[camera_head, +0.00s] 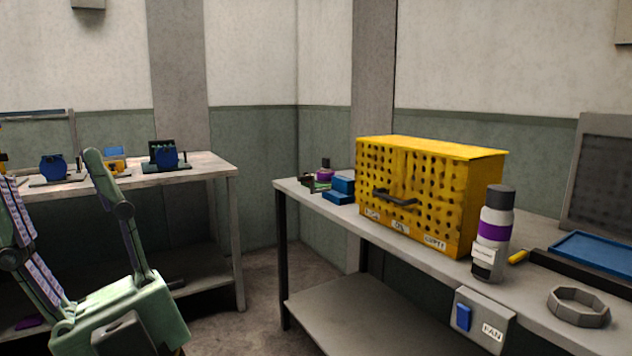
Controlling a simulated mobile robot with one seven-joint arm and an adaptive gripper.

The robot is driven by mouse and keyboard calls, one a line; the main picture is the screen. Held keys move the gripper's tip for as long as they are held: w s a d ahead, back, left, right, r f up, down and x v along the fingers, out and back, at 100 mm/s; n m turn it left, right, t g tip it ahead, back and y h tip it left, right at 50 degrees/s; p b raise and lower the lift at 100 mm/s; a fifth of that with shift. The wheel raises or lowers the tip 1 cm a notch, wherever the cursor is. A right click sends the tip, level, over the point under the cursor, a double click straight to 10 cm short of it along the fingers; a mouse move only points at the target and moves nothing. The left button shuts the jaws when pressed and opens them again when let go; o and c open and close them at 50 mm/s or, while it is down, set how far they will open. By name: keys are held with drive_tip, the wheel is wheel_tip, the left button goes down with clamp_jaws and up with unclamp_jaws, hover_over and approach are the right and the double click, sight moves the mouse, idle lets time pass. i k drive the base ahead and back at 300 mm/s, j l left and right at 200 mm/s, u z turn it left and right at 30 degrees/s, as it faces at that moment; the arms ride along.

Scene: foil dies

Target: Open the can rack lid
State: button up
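The can rack (415,195) is a yellow box with perforated sides, standing on the right-hand bench. A dark bar handle (394,198) sits on its front face, above small white labels. The flat yellow top (430,148) lies level on the box, and no opening shows. I cannot tell which panel is the lid. The inside is hidden. My gripper (52,178) is at the lower left, fingers pointing up and spread wide with nothing between them. It is far to the left of the rack and not touching it.
A bottle with a purple band (494,235) stands close by the rack's right corner. A fan switch box (482,318) is on the bench's front edge. Blue blocks (341,190) lie left of the rack. Another bench (205,166) stands behind my gripper. Floor shows between the benches.

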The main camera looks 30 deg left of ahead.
sight(377, 167)
drive_tip(key=u, duration=0.4)
drive_tip(key=i+l, duration=0.3)
drive_tip(key=i, duration=0.15)
drive_tip(key=i+l+z, duration=0.15)
drive_tip(key=i+l, duration=0.15)
drive_tip(key=i, duration=0.1)
